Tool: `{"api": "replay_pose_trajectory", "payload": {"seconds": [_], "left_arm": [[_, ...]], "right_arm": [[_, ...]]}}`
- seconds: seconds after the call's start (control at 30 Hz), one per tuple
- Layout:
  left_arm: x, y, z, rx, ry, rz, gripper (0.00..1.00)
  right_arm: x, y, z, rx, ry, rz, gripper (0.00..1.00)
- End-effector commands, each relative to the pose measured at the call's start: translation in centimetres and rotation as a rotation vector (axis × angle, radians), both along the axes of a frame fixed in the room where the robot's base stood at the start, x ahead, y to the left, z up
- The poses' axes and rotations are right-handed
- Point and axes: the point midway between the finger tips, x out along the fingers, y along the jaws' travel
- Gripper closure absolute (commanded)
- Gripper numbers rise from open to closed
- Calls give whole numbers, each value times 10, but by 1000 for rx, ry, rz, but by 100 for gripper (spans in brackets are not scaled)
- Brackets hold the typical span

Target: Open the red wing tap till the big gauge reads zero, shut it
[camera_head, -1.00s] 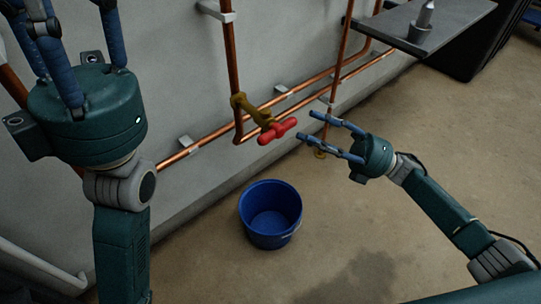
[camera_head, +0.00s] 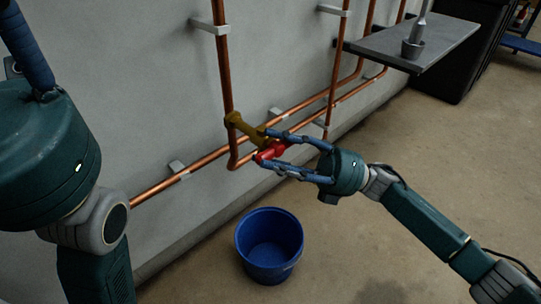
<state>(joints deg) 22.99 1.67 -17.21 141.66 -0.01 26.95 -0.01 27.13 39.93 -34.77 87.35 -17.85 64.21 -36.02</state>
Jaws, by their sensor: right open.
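The red wing tap (camera_head: 270,152) sits on a brass valve body (camera_head: 243,127) on a vertical copper pipe at the wall. My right gripper (camera_head: 267,149) is open, with its blue fingers on either side of the red wing; I cannot tell whether they touch it. The fingers hide part of the wing. My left gripper (camera_head: 30,60) is large at the left edge, cut off by the frame, with its fingertips out of view. The big gauge does not show in this view.
A blue bucket (camera_head: 269,212) stands on the floor below the tap. Copper pipes (camera_head: 190,165) run along the wall. A grey shelf (camera_head: 440,42) with a metal pot and tool is at the upper right. The floor right of the bucket is clear.

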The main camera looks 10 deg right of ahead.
Motion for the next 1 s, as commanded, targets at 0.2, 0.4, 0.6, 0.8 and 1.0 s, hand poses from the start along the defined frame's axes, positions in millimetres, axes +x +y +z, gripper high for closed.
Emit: {"api": "replay_pose_trajectory", "payload": {"seconds": [0.2,0.4,0.6,0.8,1.0], "left_arm": [[-2,0,1,1,-8,1,61],[-3,0,2,1,-11,0,61],[-3,0,2,1,-11,0,61],[-3,0,1,0,-10,0,61],[-2,0,1,-1,-6,-1,61]], "right_arm": [[0,6,3,0,1,0,54],[0,6,3,0,1,0,62],[0,6,2,0,2,2,99],[-1,7,1,2,3,3,100],[-2,7,1,35,29,5,100]]}}
